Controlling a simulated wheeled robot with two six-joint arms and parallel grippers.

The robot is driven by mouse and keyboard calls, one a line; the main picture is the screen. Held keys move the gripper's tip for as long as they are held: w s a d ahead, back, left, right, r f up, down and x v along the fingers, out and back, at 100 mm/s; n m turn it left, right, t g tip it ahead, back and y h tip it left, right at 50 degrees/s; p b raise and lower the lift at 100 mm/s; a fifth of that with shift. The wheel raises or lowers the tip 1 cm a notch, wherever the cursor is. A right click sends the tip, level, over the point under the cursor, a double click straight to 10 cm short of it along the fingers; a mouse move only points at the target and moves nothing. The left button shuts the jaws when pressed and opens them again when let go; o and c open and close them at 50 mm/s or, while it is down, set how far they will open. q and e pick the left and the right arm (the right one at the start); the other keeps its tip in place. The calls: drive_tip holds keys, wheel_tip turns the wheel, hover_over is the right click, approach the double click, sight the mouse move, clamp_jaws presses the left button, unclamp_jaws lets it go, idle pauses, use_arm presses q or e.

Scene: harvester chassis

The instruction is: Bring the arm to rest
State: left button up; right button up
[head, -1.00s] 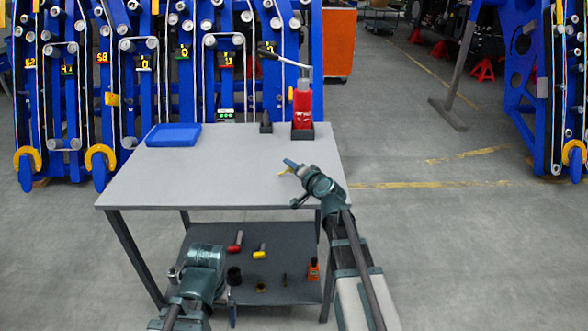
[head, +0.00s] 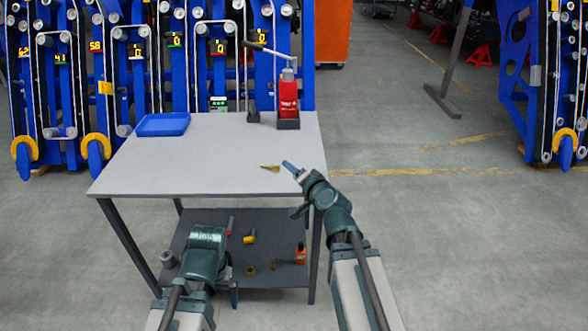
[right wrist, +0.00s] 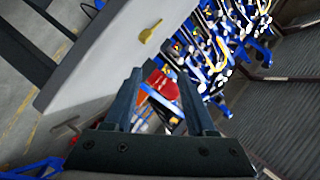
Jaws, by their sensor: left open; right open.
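My right gripper (head: 292,169) is at the right edge of the grey table (head: 180,165). In the right wrist view its two dark fingers (right wrist: 162,92) stand apart with nothing held between them. A small brass-coloured part (head: 270,168) lies on the tabletop just left of the gripper's tip, apart from it; it also shows in the right wrist view (right wrist: 150,31). My left gripper (head: 208,250) is low at the table's front, in front of the lower shelf. It is open; its fingertips are hard to make out.
A blue tray (head: 163,124) and a red bottle jack (head: 288,97) stand at the table's back. The lower shelf (head: 285,225) holds several small items, including an orange bottle (head: 300,254). Blue machines line the back.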

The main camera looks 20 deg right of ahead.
idle(0.5)
drive_tip(key=s+a+f+n+g+y, duration=0.1)
drive_tip(key=s+a+f+n+g, duration=0.45)
drive_tip(key=a, duration=0.25)
drive_tip(key=s+a+f+n+g+y, duration=0.1)
drive_tip(key=s+a+f+n+g, duration=0.35)
drive_tip(key=a+f, duration=0.3)
drive_tip(key=s+f+n+g+h, duration=0.35)
drive_tip(key=s+g+h, duration=0.2)
drive_tip(key=s, duration=0.85)
wheel_tip(320, 180, up, 18)
drive_tip(key=p, duration=1.7)
drive_tip(key=shift+t+p, duration=0.35)
